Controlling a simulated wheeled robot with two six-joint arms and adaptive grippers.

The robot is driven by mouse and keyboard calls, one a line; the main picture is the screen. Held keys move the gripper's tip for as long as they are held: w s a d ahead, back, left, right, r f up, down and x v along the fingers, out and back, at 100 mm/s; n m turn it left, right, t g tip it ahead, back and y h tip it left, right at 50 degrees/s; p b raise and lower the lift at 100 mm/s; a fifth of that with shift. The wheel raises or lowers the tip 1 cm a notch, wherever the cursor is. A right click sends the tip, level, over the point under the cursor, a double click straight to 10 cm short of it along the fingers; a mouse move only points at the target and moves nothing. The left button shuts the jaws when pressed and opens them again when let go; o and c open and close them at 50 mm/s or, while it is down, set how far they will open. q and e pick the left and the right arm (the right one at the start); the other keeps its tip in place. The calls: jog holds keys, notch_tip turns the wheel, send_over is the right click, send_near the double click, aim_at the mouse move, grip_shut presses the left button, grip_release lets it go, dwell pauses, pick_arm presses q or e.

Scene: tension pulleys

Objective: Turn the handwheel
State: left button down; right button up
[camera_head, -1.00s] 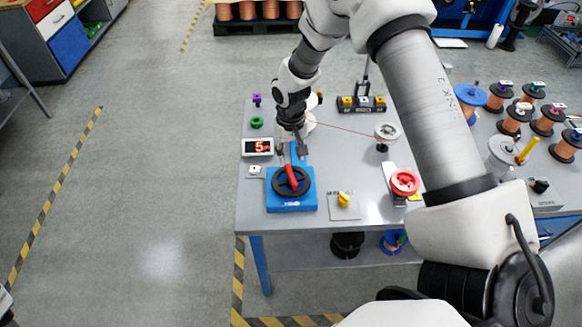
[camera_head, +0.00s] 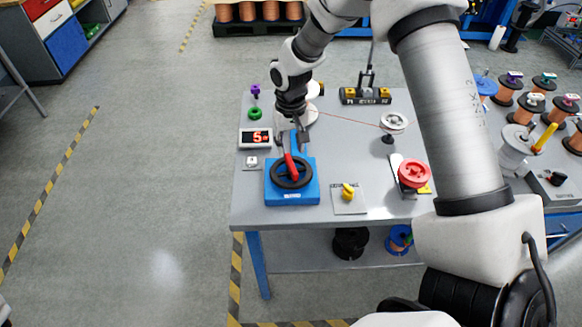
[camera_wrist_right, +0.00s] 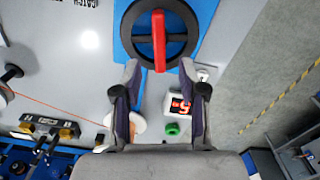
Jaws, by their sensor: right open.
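The handwheel is a black spoked ring with a red bar (camera_head: 291,166) across its middle. It sits on a blue base (camera_head: 291,197) near the table's front left corner. In the right wrist view the red bar (camera_wrist_right: 158,40) points down toward my fingers. My right gripper (camera_head: 291,147) is over the far side of the base. In the right wrist view its open fingers (camera_wrist_right: 158,68) stand left and right of the bar's near end, with a gap on each side. Whether they are level with the bar I cannot tell. My left gripper is not in view.
A display (camera_head: 256,138) reading 5 stands left of the gripper. A thin copper wire runs right to a white pulley (camera_head: 394,121). A yellow knob (camera_head: 347,191) on a plate and a red wheel (camera_head: 414,173) lie right of the base. Floor left of the table is clear.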

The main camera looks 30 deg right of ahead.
aim_at(291, 163)
notch_tip(291, 163, down, 6)
jog(key=shift+f+p, duration=0.2)
jog(key=shift+p, duration=0.1)
jog(key=shift+s+r, duration=0.1)
grip_shut()
jog(key=shift+m, duration=0.3)
jog(key=m+p, duration=0.2)
jog(key=m, duration=0.1)
jog(key=shift+r+p, duration=0.2)
jog(key=shift+p, duration=0.15)
jog(key=m+p, duration=0.2)
jog(key=m, duration=0.2)
jog(key=m+p, duration=0.3)
jog(key=shift+f+m+p, duration=0.15)
jog(key=shift+m+p, duration=0.65)
jog(key=shift+m, duration=0.5)
